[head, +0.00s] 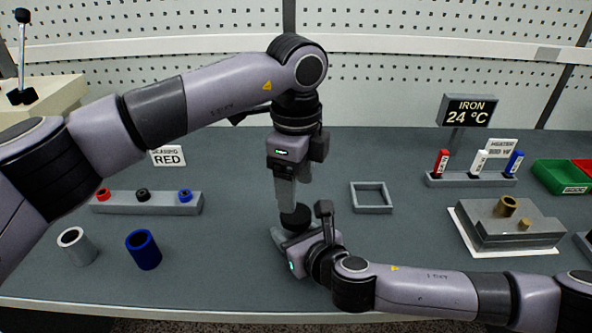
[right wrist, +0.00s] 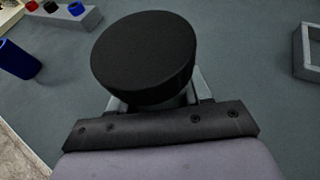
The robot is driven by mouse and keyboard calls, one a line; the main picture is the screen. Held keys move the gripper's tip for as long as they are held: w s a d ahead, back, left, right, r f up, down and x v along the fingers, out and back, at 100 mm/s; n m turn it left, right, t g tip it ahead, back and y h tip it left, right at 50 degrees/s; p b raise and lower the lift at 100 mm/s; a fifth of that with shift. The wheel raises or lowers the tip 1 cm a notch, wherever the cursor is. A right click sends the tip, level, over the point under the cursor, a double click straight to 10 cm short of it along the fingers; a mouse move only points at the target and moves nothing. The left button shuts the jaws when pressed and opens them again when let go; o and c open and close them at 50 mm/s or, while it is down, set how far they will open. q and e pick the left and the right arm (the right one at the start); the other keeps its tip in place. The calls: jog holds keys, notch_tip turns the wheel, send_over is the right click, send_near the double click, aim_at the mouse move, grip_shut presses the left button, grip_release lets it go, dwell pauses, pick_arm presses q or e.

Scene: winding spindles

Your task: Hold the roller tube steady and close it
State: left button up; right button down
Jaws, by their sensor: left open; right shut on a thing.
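A round black piece with a flat closed top (head: 297,218), which looks like the roller tube's capped end, stands upright at the middle front of the table. In the right wrist view the black piece (right wrist: 145,58) fills the middle, and its lower part is hidden by my gripper. My right gripper (head: 283,238) is low at the table, shut on the roller tube. My left gripper (head: 288,203) points straight down just above the black top, its jaws open. I cannot tell whether its fingertips touch the top.
A square frame (head: 371,198), a grey block fixture (head: 510,232) and a marker rack (head: 470,181) are at right.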

aim_at(296, 213)
pick_arm(q)
notch_tip(296, 213, down, 6)
dwell(0.4)
jog(key=c, duration=0.9)
jog(key=m, duration=0.6)
jog(key=shift+m, duration=0.4)
jog(key=m, duration=0.6)
